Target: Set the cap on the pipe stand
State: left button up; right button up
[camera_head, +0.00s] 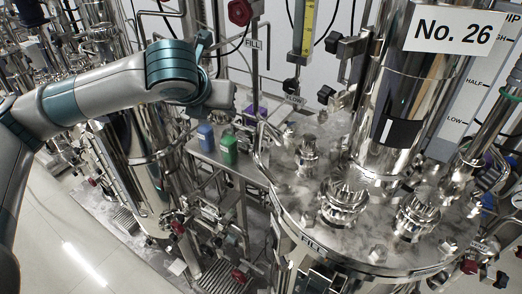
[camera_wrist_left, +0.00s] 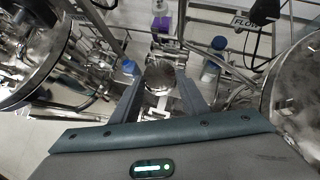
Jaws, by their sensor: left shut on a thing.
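My left gripper (camera_wrist_left: 160,92) shows in the wrist view with its two fingers on either side of a round, dull silver metal thing, which looks like the cap (camera_wrist_left: 160,76). The fingers are shut on it. In the head view the left arm reaches in from the left, and its gripper (camera_head: 218,98) hangs above the small bench; the cap cannot be made out there. Several metal fittings stand on the round steel vessel top (camera_head: 300,200), among them a short upright one (camera_head: 308,152). I cannot tell which part is the pipe stand. My right gripper is not in view.
A blue bottle (camera_head: 206,138) and a green bottle (camera_head: 228,150) stand on the bench below my left gripper, with a purple thing (camera_head: 256,111) behind. A tall steel column (camera_head: 398,100) rises from the vessel top. Pipes and valves crowd the room; floor shows at lower left.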

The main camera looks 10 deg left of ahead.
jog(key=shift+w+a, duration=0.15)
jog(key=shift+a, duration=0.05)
